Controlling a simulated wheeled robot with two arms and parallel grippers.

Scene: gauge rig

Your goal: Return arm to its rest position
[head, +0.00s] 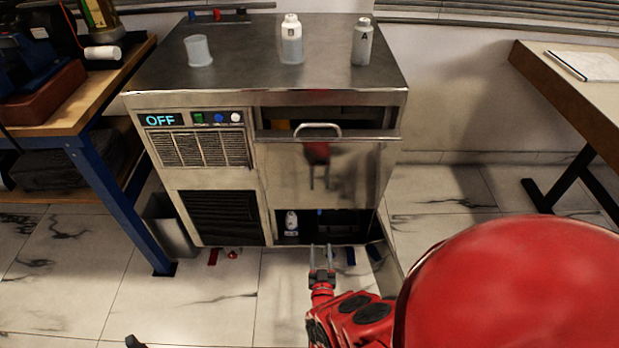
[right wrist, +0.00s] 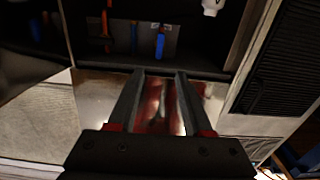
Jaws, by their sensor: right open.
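My right gripper (head: 322,256) is open and empty, with its two fingers spread, in front of the lower opening of a steel machine (head: 225,181). In the right wrist view the gripper's fingers (right wrist: 161,80) are apart with nothing between them. Beyond them is the dark lower compartment (right wrist: 125,62). My red right arm (head: 350,312) reaches in from the lower right of the head view. My left gripper does not show.
The machine's display (head: 160,120) reads OFF. A steel door panel with a handle (head: 318,130) is above the opening. A white bottle (head: 291,222) stands inside the opening. A cup (head: 198,50) and two bottles stand on top. Tables flank both sides, with floor between.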

